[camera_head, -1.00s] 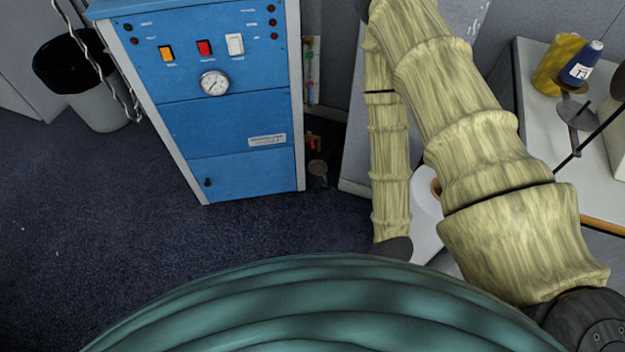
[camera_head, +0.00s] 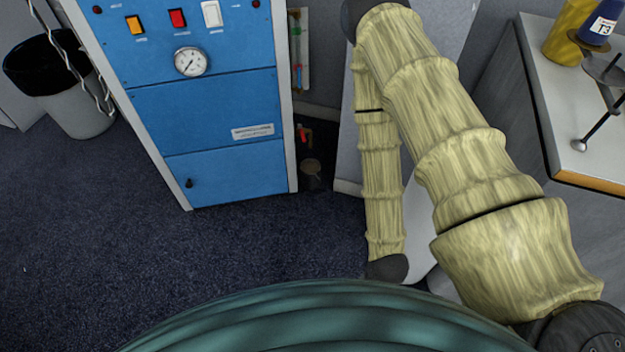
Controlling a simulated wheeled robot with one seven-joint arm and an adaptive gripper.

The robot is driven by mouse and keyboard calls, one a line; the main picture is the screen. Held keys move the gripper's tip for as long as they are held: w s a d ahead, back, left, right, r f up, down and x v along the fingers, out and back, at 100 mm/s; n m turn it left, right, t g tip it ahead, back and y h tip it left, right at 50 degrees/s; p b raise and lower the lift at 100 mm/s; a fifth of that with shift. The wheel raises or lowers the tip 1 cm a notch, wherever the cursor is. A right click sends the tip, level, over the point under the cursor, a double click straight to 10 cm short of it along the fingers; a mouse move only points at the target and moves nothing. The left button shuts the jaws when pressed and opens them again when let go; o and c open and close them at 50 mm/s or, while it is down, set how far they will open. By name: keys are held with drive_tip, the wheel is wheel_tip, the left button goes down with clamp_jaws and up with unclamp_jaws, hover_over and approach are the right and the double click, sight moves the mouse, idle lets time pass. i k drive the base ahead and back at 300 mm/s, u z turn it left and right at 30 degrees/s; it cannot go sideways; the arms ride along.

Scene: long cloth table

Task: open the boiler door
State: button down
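The blue boiler (camera_head: 205,112) stands at the upper left of the head view, with colored switches and a round gauge (camera_head: 191,62) on its front. Its bottom panel, the boiler door (camera_head: 235,175), looks shut, with a small black knob (camera_head: 189,183) at its left side. My arm, in a pale yellow sleeve, is folded on the right side of the view, well apart from the boiler. My gripper cannot be made out; the lower end of the arm is hidden or out of view.
A grey bin (camera_head: 75,95) with a dark liner stands left of the boiler, with cables hanging beside it. A table (camera_head: 560,125) with spools is at the right. A red valve (camera_head: 304,134) is right of the boiler. Dark carpet (camera_head: 110,240) before the boiler is clear.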

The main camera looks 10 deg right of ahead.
sight(229, 173)
drive_tip(key=k, duration=0.5)
drive_tip(key=u, duration=1.6)
drive_tip(key=i, duration=1.05)
drive_tip(key=z, duration=2)
